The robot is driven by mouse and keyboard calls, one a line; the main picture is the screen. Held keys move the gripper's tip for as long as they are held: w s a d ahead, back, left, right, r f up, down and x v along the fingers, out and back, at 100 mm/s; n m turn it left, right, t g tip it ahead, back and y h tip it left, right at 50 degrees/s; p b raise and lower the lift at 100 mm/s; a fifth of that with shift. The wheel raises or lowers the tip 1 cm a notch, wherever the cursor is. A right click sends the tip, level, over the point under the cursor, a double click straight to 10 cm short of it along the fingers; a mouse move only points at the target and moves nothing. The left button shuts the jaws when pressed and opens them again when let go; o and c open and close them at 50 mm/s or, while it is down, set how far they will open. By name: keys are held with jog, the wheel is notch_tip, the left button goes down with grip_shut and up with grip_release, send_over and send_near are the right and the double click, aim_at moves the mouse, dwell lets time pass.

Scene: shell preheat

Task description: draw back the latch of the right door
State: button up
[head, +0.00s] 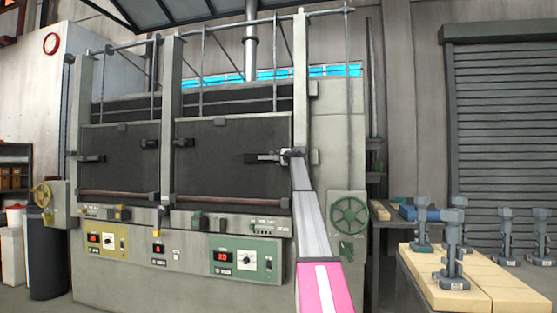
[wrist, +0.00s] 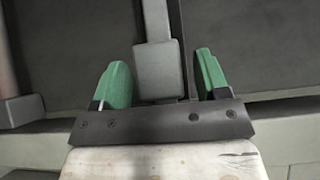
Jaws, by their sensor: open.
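The right door (head: 235,140) is a dark panel in the furnace front and appears shut. Its latch (head: 260,158) is a dark horizontal bar at the door's right edge, partly hidden near the post by my gripper (head: 291,153). In the wrist view my gripper (wrist: 163,78) is open, with a green fingertip on either side. A grey block on a bar, which looks like the latch's handle (wrist: 158,70), stands between the fingers.
The left door (head: 120,150) has its own latch (head: 90,158). Control panels (head: 240,258) lie below the doors, and a green handwheel (head: 349,215) is right of my arm. A bench (head: 517,292) with grey clamps (head: 452,255) stands at the right.

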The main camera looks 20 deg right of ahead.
aim_at(265, 158)
jog(key=shift+w+a, duration=0.1)
jog(key=shift+w, duration=0.5)
grip_shut()
jog(key=w+a, duration=0.1)
jog(key=a, duration=0.1)
jog(key=w+a, duration=0.2)
jog(key=a, duration=0.1)
jog(key=shift+w+a, duration=0.35)
jog(key=shift+w, duration=0.05)
grip_release()
jog(key=shift+a, duration=0.1)
